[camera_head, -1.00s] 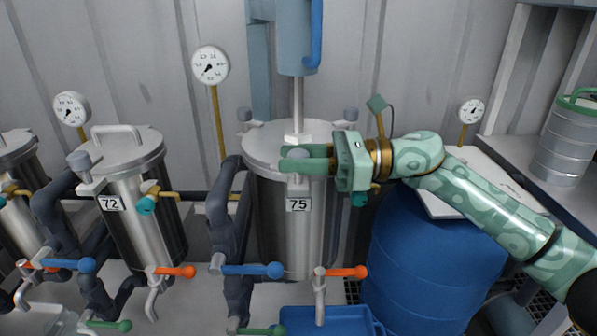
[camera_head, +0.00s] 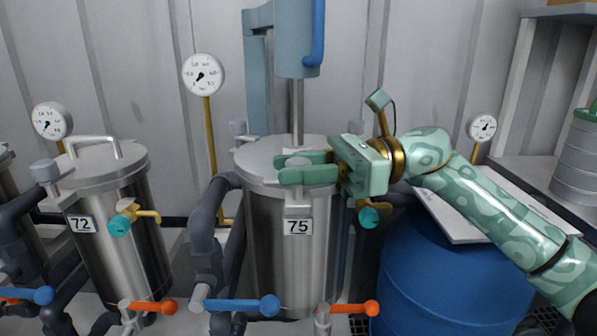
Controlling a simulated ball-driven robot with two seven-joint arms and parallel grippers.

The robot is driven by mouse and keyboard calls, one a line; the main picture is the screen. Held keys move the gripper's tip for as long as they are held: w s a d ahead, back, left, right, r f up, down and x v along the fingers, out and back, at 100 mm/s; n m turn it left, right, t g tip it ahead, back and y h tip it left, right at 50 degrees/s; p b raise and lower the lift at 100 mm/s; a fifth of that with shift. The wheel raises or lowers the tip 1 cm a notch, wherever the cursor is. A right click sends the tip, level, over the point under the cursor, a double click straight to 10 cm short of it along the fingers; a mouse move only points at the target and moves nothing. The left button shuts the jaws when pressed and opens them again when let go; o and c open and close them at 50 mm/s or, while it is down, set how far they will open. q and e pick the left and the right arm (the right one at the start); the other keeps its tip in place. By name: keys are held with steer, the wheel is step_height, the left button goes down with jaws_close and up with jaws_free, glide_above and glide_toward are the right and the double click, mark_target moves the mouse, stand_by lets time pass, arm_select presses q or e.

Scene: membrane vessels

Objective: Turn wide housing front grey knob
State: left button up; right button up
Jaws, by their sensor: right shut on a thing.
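The wide housing (camera_head: 265,235) is a broad steel cylinder labelled 75, with a flat round lid (camera_head: 262,158). Its front grey knob (camera_head: 298,162) sits on a clamp at the lid's front edge, above the label. My right gripper (camera_head: 306,168) reaches in from the right, with green fingers on the far and near sides of the knob. It is shut on the knob; the fingers hide much of its sides. My left gripper is not in view.
More grey knobs (camera_head: 238,128) sit at the lid's back. A narrower housing labelled 72 (camera_head: 120,225) stands left. Blue (camera_head: 240,305) and orange (camera_head: 350,308) valve handles stick out below. A blue barrel (camera_head: 450,275) stands under my right arm. A gauge (camera_head: 203,74) rises behind.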

stand_by(0.3)
steer(key=o, duration=0.9)
steer(key=shift+o, duration=0.2)
steer(key=p+v, duration=0.1)
steer(key=v, duration=0.8)
steer(key=shift+w+d, duration=0.15)
steer(key=shift+d, duration=0.2)
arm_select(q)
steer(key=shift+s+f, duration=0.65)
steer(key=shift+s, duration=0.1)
arm_select(e)
steer(key=v, duration=0.6)
steer(key=shift+d, duration=0.3)
